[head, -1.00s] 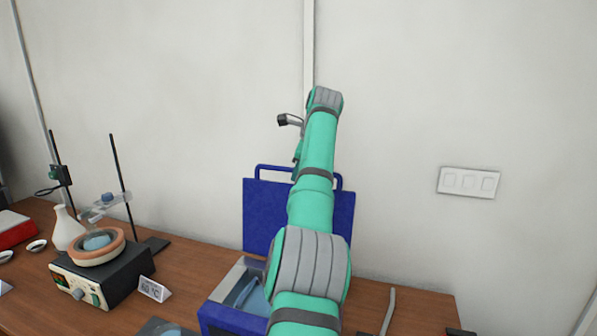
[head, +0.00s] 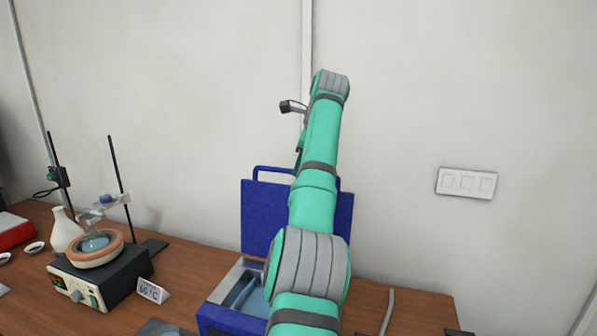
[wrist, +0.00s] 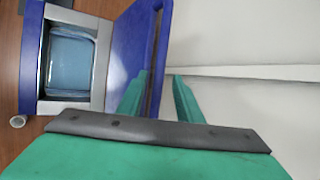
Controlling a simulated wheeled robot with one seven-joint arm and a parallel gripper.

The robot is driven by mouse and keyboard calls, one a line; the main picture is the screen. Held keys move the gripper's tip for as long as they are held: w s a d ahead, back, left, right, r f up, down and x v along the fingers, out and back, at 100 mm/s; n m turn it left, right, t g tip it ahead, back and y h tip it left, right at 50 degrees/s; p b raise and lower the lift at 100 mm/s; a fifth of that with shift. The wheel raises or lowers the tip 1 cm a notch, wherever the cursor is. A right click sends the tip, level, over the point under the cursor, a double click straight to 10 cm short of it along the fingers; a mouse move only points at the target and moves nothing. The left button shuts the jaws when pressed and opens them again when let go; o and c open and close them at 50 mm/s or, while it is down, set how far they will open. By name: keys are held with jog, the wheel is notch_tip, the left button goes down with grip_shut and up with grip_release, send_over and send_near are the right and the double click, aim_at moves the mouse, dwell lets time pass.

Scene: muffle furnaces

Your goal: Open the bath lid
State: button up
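The blue bath (head: 222,318) stands on the bench at the bottom centre of the head view, partly hidden by my arm. Its blue lid (head: 262,215) stands upright at the back, with a bar handle (head: 272,169) on its top edge. In the wrist view the lid (wrist: 130,50) is raised beside the open bath (wrist: 30,60), and water (wrist: 70,62) shows inside.
A black hot plate (head: 110,280) with a round bowl and a stand is at the left. A small temperature card (head: 152,290) stands between it and the bath. The wall is behind the lid.

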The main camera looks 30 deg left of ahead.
jog(key=v, duration=0.6)
jog(key=shift+d, duration=0.15)
jog(key=shift+w+r, duration=0.15)
